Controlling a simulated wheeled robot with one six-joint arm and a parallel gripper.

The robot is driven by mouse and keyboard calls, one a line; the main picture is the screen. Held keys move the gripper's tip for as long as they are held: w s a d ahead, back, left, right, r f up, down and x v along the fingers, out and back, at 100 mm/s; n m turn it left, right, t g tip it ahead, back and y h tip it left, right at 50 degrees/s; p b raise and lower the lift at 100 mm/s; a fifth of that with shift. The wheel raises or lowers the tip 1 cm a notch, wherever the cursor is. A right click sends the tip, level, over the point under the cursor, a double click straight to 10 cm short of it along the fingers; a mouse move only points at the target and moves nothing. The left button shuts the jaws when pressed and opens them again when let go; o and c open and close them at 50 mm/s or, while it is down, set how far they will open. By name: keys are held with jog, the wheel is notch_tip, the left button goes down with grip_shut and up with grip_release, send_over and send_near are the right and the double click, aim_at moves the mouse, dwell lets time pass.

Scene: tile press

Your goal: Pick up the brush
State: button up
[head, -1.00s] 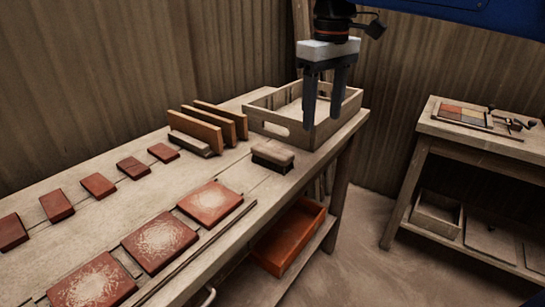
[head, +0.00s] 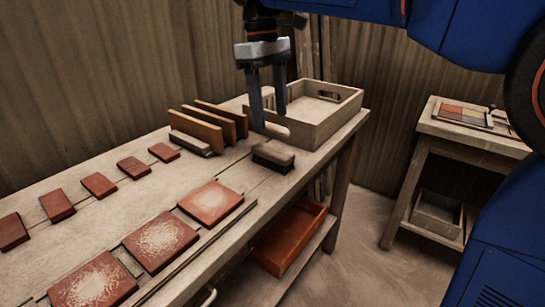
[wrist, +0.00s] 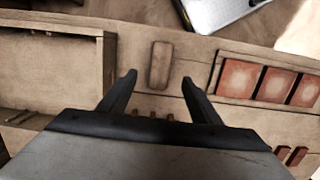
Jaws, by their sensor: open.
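The brush (head: 273,156) is a small block with a pale wooden top and dark bristles below. It lies on the workbench in front of the wooden crate. In the wrist view the brush (wrist: 160,65) shows from above, a little beyond the fingertips and between their lines. My gripper (head: 270,120) is open and empty. It hangs fingers down above the bench, over the near left side of the crate in the head view. In the wrist view my gripper (wrist: 158,82) has its two fingers spread apart, not touching the brush.
The wooden crate (head: 325,125) stands right behind the brush. Upright boards (head: 205,128) stand in a rack to the left. Several red tiles (head: 210,202) lie along the bench. An orange tray (head: 290,237) sits on the lower shelf. A side table (head: 470,140) stands at right.

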send_over(272, 149)
notch_tip(272, 149, down, 6)
jog(key=shift+w+r, duration=0.1)
jog(key=shift+r, duration=0.15)
jog(key=shift+d+f, duration=0.1)
jog(key=shift+f, duration=2.6)
jog(key=c, duration=1.2)
